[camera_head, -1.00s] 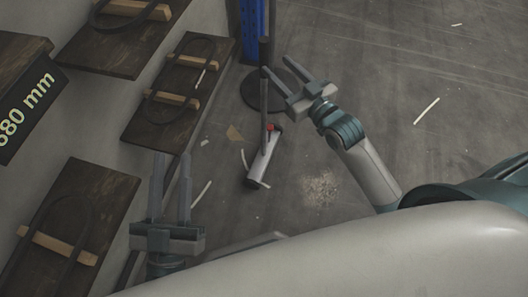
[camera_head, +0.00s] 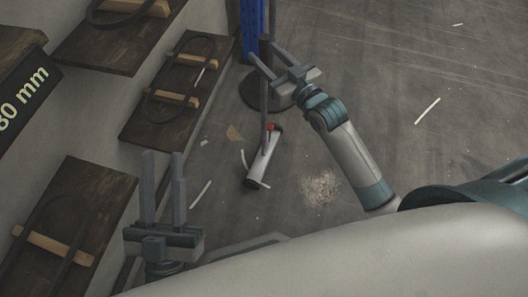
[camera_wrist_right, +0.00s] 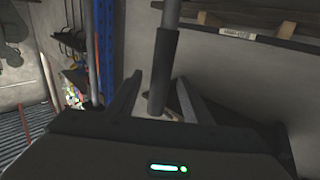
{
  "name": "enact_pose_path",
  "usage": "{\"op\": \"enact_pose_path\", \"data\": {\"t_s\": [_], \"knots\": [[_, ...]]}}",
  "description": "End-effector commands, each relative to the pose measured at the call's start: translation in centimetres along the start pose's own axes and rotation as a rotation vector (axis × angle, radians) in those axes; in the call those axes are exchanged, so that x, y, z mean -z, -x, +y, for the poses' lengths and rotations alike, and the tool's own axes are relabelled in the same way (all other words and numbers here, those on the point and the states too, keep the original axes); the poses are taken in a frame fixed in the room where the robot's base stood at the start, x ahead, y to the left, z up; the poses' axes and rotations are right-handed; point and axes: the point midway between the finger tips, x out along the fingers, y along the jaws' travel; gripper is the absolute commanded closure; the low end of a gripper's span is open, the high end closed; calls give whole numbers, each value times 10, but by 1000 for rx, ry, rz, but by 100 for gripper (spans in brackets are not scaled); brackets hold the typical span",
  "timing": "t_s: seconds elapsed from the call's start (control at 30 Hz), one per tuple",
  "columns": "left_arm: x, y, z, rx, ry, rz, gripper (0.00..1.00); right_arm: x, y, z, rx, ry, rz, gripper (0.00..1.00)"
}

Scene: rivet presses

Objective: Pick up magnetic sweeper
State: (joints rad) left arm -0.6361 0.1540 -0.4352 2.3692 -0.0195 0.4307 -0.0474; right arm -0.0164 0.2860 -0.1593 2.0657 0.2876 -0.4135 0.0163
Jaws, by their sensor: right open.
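The magnetic sweeper (camera_head: 259,169) stands on the floor, with a silver roller head and a red part at the foot of its upright handle. In the head view the handle runs up to my right gripper (camera_head: 262,50). In the right wrist view the handle's dark grip (camera_wrist_right: 161,72) appears between the two spread fingers of my right gripper (camera_wrist_right: 160,82). I cannot tell whether the fingers touch it. My left gripper (camera_head: 163,158) has its fingers apart, is empty, and is far from the sweeper at the lower left.
Wooden wall panels (camera_head: 178,90) holding belts line the left side. A blue post (camera_head: 252,30) and a round dark base (camera_head: 262,93) stand behind the sweeper. White strips (camera_head: 427,110) and a pile of debris (camera_head: 320,188) lie on the floor. The floor to the right is mostly open.

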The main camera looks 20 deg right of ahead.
Motion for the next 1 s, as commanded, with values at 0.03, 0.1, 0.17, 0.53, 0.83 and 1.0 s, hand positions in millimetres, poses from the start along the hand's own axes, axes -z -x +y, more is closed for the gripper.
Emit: {"op": "enact_pose_path", "data": {"t_s": [0.03, 0.1, 0.17, 0.53, 0.83, 1.0], "knots": [[1, -2, -2, 0, -3, 15, 69, -1, -6, 0, 0, 0, 1, 55], [4, -3, -3, 0, -6, 30, 69, 0, -11, 0, 0, 0, 1, 55], [5, -4, -4, 1, -8, 38, 69, 0, -13, 0, 0, 0, 0, 55], [6, -5, -4, 1, -8, 41, 69, 0, -14, 0, 0, 0, 0, 55], [6, -5, -4, 1, -8, 40, 69, 0, -14, 0, 0, 0, 0, 98], [6, -5, -4, 1, -8, 39, 69, 0, -14, 0, 1, 0, 0, 100]]}}
